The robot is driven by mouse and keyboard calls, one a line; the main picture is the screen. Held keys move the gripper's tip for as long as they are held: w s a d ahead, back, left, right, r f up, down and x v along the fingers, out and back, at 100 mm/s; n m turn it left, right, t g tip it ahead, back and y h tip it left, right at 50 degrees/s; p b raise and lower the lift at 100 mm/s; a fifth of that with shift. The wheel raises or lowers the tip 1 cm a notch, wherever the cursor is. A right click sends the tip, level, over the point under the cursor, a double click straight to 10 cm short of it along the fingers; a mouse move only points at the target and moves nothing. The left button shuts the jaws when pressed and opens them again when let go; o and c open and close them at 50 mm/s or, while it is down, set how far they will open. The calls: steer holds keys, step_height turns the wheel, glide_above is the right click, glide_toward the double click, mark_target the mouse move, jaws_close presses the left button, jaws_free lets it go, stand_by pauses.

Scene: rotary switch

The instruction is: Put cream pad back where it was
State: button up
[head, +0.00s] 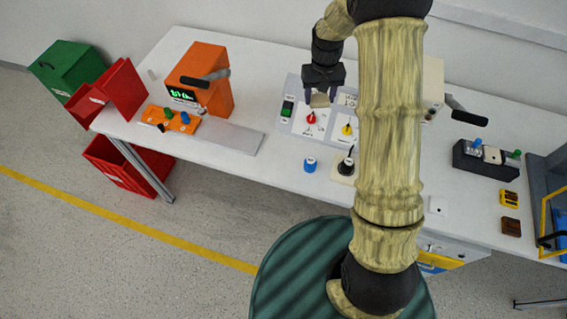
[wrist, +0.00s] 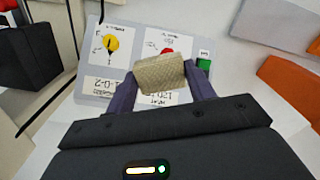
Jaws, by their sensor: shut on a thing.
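The cream pad (wrist: 160,74) is a small block with a woven texture. My gripper (wrist: 163,86) is shut on it, with a dark purple finger on each side. In the head view the pad (head: 320,100) hangs below my gripper (head: 322,88), in front of the light switch panel (head: 285,124). The panel carries a red knob (head: 311,118), a yellow knob (head: 347,130) and a green switch (head: 287,108). In the wrist view the pad overlaps the lower part of the red knob (wrist: 168,51). I cannot tell whether the pad touches the panel.
An orange device (head: 207,80) with a green display stands left on the white table (head: 265,70). A grey plate (head: 225,138) lies in front of it. A blue knob-like piece (head: 310,165) and a black knob (head: 346,166) on a cream base stand near the front edge. My arm hides part of the table.

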steer(key=s+a+f+n+b, duration=0.3)
steer(key=s+a+f+n, duration=0.1)
steer(key=s+a+f, duration=0.3)
steer(key=s+a, duration=0.2)
steer(key=a, duration=0.2)
steer(key=shift+s+f, duration=0.35)
glide_above(283, 163)
steer(key=shift+f, duration=2.9)
step_height(283, 163, down, 4)
steer(key=shift+w+f+p, duration=0.1)
steer(key=shift+p, duration=0.3)
steer(key=shift+d, duration=0.1)
